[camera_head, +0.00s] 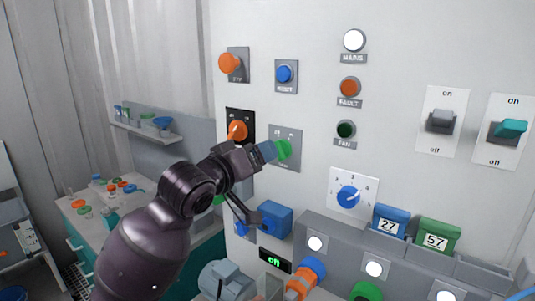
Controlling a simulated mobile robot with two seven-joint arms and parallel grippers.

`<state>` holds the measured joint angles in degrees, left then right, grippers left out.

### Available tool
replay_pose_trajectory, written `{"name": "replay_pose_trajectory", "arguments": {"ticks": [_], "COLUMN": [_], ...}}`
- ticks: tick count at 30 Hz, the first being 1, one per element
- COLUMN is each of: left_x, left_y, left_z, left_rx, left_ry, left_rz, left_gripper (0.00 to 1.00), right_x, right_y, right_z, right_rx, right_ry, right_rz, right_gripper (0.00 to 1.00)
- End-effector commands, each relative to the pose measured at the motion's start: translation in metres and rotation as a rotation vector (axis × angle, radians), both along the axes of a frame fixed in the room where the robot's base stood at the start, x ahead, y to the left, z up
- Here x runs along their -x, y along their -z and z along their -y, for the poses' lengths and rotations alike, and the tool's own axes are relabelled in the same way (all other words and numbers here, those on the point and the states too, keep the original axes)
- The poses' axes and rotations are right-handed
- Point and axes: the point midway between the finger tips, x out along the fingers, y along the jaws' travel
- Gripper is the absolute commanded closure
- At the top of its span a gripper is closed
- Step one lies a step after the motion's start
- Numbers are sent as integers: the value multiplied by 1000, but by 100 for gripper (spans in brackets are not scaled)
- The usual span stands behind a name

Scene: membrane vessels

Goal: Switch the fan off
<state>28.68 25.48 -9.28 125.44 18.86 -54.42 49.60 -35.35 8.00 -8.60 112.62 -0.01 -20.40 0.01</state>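My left gripper (264,153) comes in from the lower left and is in front of a grey plate (287,163) with a green button (283,149) on the wall panel. Its tip looks close to or touching the button; I cannot tell which. Its finger opening is not clear. The fan lamp (346,129) on the panel is dark green and looks unlit. The label on the green button's plate is hidden or too small to read. My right gripper is not in view.
On the panel are an orange knob (229,62), a blue reset button (284,74), an orange rotary switch (238,129), a blue dial (348,197), a grey lever switch (440,121) and a teal lever switch (509,129). Blue box (276,218) sits below the gripper.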

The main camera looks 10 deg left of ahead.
Motion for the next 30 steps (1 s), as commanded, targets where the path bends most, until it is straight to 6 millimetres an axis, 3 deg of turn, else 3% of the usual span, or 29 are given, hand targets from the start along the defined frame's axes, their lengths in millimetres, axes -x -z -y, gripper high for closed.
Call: {"name": "replay_pose_trajectory", "arguments": {"ticks": [3,9,30], "left_x": [17,32,35], "left_y": [1,0,0], "left_z": [-7,-13,-14], "left_rx": [-1,1,0], "left_ry": [-1,0,0], "left_rz": [1,1,0], "left_gripper": [28,28,28], "right_x": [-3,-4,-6], "right_y": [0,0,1], "right_z": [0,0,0], "right_rx": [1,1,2], "right_ry": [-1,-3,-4], "right_rz": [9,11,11], "right_gripper": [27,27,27]}}
